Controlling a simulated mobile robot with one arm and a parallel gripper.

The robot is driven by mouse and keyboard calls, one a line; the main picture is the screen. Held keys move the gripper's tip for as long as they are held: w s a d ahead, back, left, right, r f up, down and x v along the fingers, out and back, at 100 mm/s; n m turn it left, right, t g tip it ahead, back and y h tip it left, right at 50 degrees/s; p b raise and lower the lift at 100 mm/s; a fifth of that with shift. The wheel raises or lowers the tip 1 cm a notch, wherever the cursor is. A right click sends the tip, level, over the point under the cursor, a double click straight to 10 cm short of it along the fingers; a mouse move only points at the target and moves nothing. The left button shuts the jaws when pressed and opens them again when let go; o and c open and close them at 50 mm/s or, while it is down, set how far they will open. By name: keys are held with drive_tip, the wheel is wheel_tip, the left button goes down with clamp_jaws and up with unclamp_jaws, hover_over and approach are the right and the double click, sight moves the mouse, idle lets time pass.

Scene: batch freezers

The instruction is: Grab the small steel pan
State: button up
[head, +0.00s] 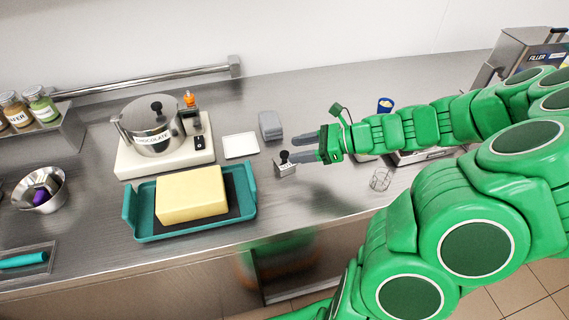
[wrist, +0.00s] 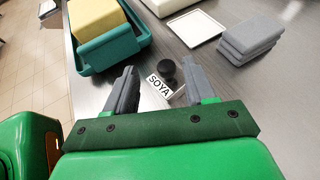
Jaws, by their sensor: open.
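The small steel pan (head: 285,170) stands on the steel counter, right of the teal tray. It has a black knob on top and a white label. In the wrist view the pan (wrist: 162,90) shows its label, which reads SOYA, and its black knob lies between the two grey fingers. My gripper (head: 300,148) is open, its fingers pointing left, right at the pan. In the wrist view the gripper (wrist: 160,80) has one finger on each side of the pan, with gaps visible. Part of the pan's body is hidden by the fingers and the gripper.
A teal tray (head: 130,212) holds a yellow block (head: 190,195). Behind are a pot labelled CHOCOLATE (head: 150,125) on a white base, a white square dish (head: 240,146) and a grey stack (head: 270,125). A small wire holder (head: 380,180) stands right of the pan. The counter's front edge is close.

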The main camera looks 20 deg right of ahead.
sight(284, 153)
drive_tip(key=shift+d+f+x, duration=0.1)
drive_tip(key=shift+f+x, duration=0.05)
drive_tip(key=shift+x, duration=0.75)
drive_tip(key=shift+d+f+x, duration=0.1)
drive_tip(key=shift+f+x, duration=0.05)
drive_tip(key=shift+x, duration=0.8)
drive_tip(key=shift+d+f+x, duration=0.1)
drive_tip(key=shift+f+x, duration=0.05)
drive_tip(key=shift+x, duration=0.75)
drive_tip(key=shift+w, duration=0.2)
drive_tip(key=shift+c, duration=0.3)
clamp_jaws()
